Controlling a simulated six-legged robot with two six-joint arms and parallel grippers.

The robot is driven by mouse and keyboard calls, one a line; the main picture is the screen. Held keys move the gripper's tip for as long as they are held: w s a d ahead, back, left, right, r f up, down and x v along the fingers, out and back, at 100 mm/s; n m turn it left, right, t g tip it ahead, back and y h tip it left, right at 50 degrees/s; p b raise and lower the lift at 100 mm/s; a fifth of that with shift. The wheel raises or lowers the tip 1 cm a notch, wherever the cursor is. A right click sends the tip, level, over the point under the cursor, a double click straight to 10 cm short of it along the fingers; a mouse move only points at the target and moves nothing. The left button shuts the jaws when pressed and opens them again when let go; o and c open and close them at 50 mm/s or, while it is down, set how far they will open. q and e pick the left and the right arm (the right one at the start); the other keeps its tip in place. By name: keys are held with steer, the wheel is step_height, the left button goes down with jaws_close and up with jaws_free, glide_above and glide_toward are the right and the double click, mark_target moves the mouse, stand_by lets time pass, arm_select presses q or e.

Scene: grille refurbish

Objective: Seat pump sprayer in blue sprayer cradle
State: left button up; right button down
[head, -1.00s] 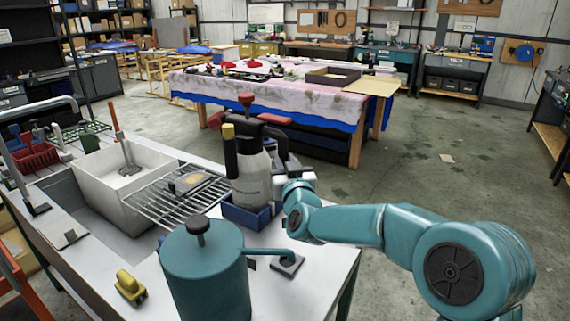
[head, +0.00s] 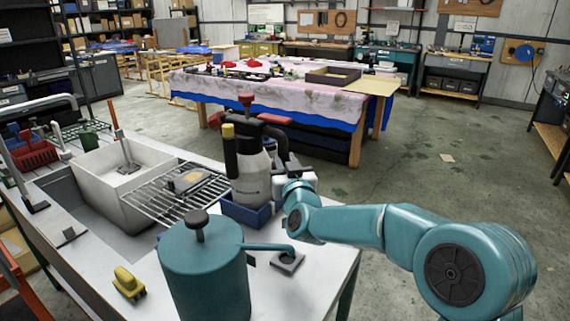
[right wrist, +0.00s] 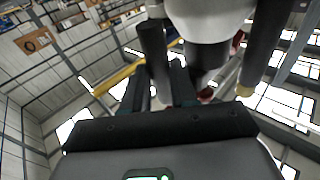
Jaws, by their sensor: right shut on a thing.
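The pump sprayer (head: 253,178) has a white and dark body, a black top and a red knob. In the head view it stands upright, its base at the blue sprayer cradle (head: 246,214) near the table's far right edge. The cradle's front wall hides the sprayer's bottom, so I cannot tell how deep it sits. My right gripper (head: 286,178) reaches in from the right and is shut on the sprayer's black handle. In the right wrist view the sprayer's pale body (right wrist: 208,18) is close above the gripper fingers (right wrist: 172,90). My left gripper is not in view.
A teal tank (head: 203,270) with a side arm stands in front of the cradle. A wire rack (head: 160,205) and a white basin (head: 100,180) are to the left. A yellow brush (head: 129,284) lies on the near table surface.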

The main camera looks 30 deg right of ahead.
steer(key=shift+r, duration=0.25)
stand_by(0.4)
steer(key=c, duration=0.8)
jaws_free()
steer(key=shift+s, duration=0.15)
steer(key=shift+f, duration=0.15)
steer(key=o, duration=0.6)
steer(key=shift+f, duration=0.3)
steer(key=shift+c, duration=0.2)
steer(key=shift+r, duration=0.1)
